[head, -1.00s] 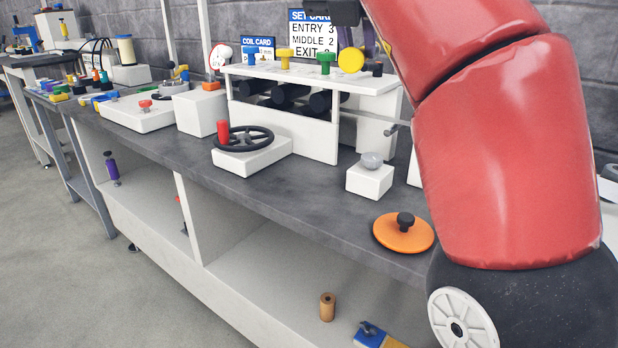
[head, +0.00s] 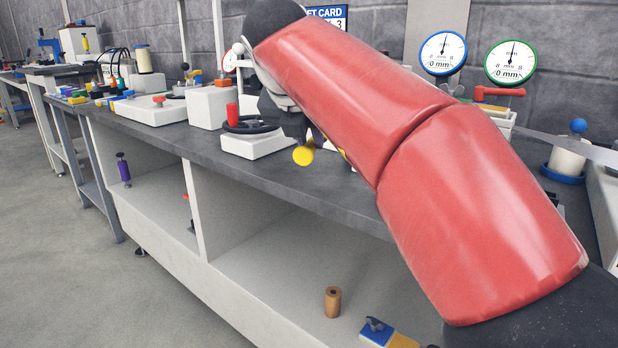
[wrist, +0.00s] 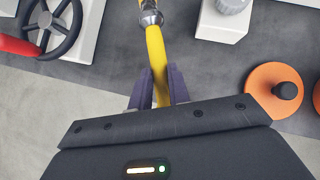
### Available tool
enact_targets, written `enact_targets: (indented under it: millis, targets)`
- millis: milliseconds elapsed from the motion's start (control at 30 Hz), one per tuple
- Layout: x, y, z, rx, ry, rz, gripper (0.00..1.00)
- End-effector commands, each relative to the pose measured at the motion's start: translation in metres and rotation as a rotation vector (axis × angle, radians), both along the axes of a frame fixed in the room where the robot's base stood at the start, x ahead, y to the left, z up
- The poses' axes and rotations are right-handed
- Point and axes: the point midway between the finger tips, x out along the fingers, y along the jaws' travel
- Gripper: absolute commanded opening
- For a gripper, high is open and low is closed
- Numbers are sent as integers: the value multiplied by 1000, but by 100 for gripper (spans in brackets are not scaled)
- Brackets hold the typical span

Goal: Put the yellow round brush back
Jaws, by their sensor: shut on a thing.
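The yellow round brush shows in the wrist view as a curved yellow handle (wrist: 156,50) with a metal collar at the top edge. My gripper (wrist: 160,88) is shut on this handle, with a dark purple finger on either side. In the head view a round yellow end (head: 303,156) hangs below my wrist, over the bench front. The brush's far end is cut off in the wrist view.
A black handwheel with a red knob (head: 232,113) stands on a white block left of my gripper. An orange disc with a black knob (wrist: 273,90) lies on the grey bench. Two dials (head: 443,53) stand at the back right. A wooden cylinder (head: 333,302) stands on the lower shelf.

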Motion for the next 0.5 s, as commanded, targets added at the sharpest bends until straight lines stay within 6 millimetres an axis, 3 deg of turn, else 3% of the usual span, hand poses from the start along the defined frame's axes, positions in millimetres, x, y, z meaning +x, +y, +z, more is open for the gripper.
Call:
enact_targets:
  millis: [333,500]
  targets:
    - [-1,0,-41,-1,1,0,0]
    - [0,0,-47,0,-1,0,0]
